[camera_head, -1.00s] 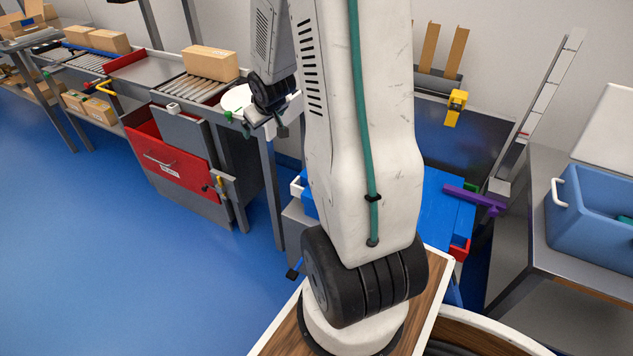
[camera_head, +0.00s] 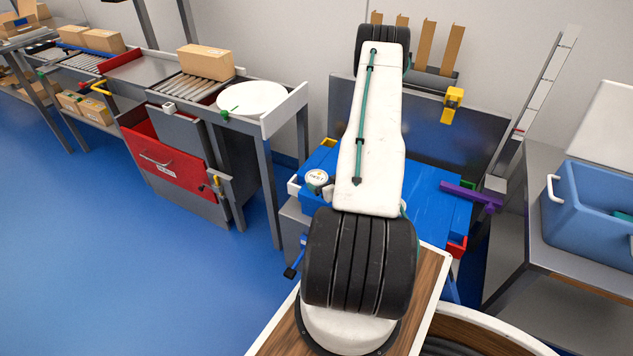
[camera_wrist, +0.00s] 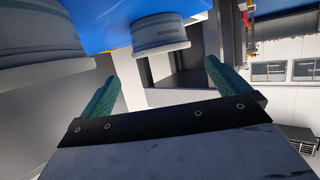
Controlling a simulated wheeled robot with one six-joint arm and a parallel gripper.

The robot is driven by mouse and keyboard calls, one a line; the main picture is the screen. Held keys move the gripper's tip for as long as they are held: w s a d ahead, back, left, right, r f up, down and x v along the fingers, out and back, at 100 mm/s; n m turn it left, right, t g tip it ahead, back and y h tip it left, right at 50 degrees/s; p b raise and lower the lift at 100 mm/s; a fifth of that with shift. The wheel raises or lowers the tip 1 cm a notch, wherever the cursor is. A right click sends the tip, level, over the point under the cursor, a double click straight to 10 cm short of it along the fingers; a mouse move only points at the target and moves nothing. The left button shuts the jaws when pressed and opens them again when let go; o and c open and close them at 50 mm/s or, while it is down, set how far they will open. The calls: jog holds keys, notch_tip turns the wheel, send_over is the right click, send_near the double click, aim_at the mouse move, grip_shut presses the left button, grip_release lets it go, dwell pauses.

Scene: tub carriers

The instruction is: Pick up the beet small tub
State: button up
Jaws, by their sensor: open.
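A small round tub with a white lid (camera_head: 317,178) stands on the blue work surface (camera_head: 435,205), just left of my arm. Its lid print is too small to read surely. In the wrist view, a pale tub (camera_wrist: 160,38) hangs at the top centre beyond the fingertips, and a larger-looking tub (camera_wrist: 35,40) is cut off at the top left. I cannot tell which is the beet one. My gripper (camera_wrist: 160,90) is open, its two green fingers apart with nothing between them. In the head view, my gripper is hidden behind my arm.
A blue crate (camera_head: 590,215) stands on the right bench. A white round plate (camera_head: 252,98) sits at the left. A dark panel (camera_head: 435,135) rises behind.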

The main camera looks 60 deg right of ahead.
aim_at(318, 179)
jog(key=shift+s+f, duration=0.1)
jog(key=shift+f, duration=0.2)
jog(key=shift+w+d+f, duration=0.15)
jog(key=shift+w, duration=0.15)
jog(key=x, duration=0.6)
jog(key=shift+w+f, duration=0.3)
jog(key=shift+w, duration=0.05)
jog(key=c, duration=1.1)
